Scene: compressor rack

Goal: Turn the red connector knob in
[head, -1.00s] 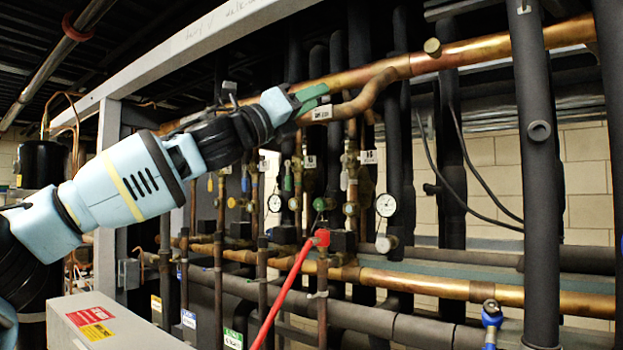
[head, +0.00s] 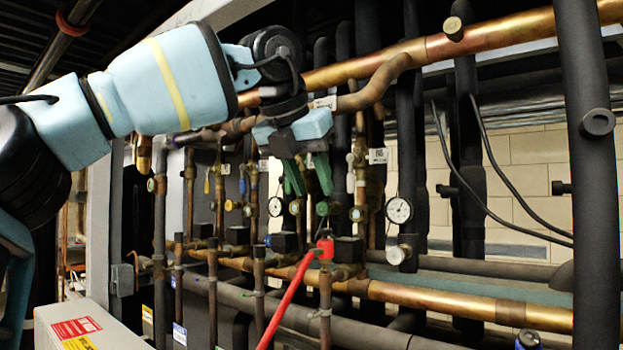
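The red connector knob (head: 325,247) sits at the upper end of a red hose (head: 287,305), among the copper pipes in the middle of the head view. My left gripper (head: 313,191) hangs above it with its green fingers pointing down. The two fingers are apart, with nothing seen between them. A clear gap shows in the picture between the fingertips and the knob. My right gripper is not in view.
A thick copper pipe (head: 480,38) crosses above, and another copper pipe (head: 450,303) runs below. Dark vertical pipes (head: 590,150) stand at the right. Gauges (head: 398,210) and valves crowd around the knob. A grey box (head: 110,325) is at the lower left.

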